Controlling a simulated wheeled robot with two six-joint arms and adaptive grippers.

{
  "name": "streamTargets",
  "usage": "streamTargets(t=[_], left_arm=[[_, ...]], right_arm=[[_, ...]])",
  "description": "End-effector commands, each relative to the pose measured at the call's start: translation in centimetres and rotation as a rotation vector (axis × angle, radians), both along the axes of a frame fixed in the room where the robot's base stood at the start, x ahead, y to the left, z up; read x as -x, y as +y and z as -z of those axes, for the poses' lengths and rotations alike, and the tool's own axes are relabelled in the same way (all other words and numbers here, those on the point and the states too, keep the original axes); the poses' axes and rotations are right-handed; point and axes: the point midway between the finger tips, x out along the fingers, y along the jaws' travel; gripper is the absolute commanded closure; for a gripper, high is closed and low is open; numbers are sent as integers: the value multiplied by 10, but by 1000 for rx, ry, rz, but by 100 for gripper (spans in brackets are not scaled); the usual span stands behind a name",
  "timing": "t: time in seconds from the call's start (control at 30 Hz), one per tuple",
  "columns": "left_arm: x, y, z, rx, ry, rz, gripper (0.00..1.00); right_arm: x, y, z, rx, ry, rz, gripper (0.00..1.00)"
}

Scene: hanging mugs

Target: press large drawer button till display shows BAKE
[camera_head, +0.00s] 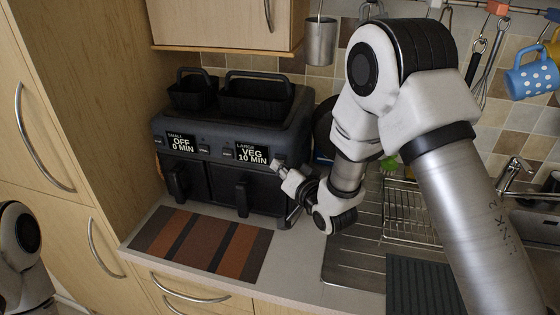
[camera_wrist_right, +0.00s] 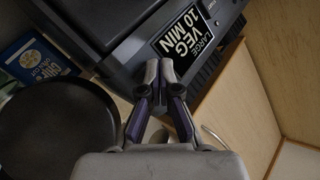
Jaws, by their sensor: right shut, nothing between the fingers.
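The dark two-drawer air fryer (camera_head: 222,190) stands on the counter. Its large display (camera_head: 252,154) reads VEG 10 MIN. Its small display (camera_head: 181,146) reads OFF 0 MIN. A small button (camera_head: 228,153) shows left of the large display. My right gripper (camera_head: 279,167) is shut and empty, with its tips just right of the large display at the front panel. In the right wrist view the shut fingertips (camera_wrist_right: 160,68) lie beside the large display (camera_wrist_right: 184,45). I cannot tell whether they touch a button there. My left gripper is out of view.
A striped mat (camera_head: 200,243) lies in front of the air fryer. Black baskets (camera_head: 258,100) sit on top of it. A dark pan (camera_wrist_right: 55,125) is close beside my right gripper. A wire rack (camera_head: 405,210) and sink area are to the right. Mugs hang at upper right.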

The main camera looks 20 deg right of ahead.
Motion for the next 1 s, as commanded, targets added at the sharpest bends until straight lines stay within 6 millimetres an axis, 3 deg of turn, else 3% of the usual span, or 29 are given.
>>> streamTargets(t=[0.53,1.0], left_arm=[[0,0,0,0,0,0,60],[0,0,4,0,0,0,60]], right_arm=[[-2,-2,0,0,-1,1,100],[10,7,0,0,-1,1,100]])
